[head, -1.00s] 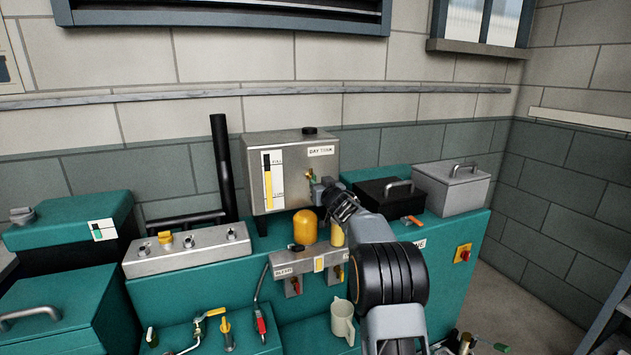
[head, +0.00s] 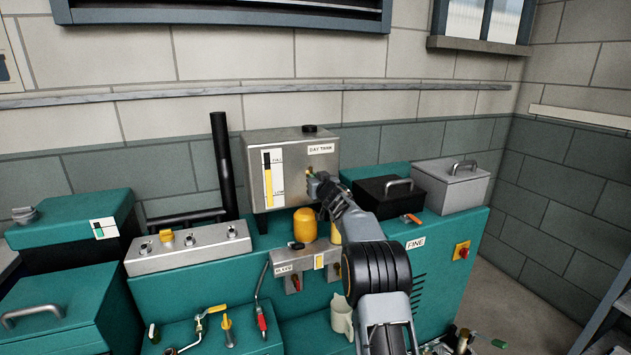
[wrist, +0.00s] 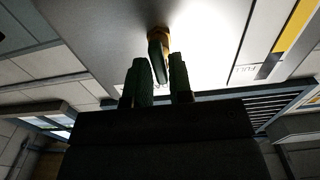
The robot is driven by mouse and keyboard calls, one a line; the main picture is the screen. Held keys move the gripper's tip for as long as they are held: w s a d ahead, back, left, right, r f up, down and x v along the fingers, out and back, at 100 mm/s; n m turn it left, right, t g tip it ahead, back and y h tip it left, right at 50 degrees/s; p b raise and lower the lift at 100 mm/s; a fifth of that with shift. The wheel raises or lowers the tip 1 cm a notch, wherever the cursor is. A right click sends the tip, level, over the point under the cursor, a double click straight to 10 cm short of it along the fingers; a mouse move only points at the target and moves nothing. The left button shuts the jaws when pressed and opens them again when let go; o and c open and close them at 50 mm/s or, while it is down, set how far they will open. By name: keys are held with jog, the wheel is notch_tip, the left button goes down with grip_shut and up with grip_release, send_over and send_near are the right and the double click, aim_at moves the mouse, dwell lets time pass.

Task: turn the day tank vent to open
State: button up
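The day tank (head: 290,160) is a grey metal box with a black cap and a level gauge, on the teal bench. Its vent valve (head: 309,173) is brass with a small green lever on the front face, partly hidden by my gripper (head: 318,187). In the wrist view the brass valve (wrist: 158,32) and green lever (wrist: 158,58) are close ahead. My gripper (wrist: 160,84) is open, its two dark fingers apart, with the lever's end between or just in front of them. I cannot tell whether they touch it.
A yellow dome (head: 304,226) and a valve block with small levers (head: 300,262) sit below the tank. A black lidded box (head: 383,197) and a grey one (head: 452,185) stand to the right.

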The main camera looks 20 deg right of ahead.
grip_shut()
jog(key=n+b, duration=0.1)
jog(key=n, duration=0.5)
jog(key=n+b, duration=0.2)
jog(key=n, duration=0.4)
jog(key=n+b, duration=0.1)
jog(key=n, duration=0.4)
jog(key=shift+a+f+n, duration=0.25)
jog(key=shift+n, duration=0.15)
dwell(0.5)
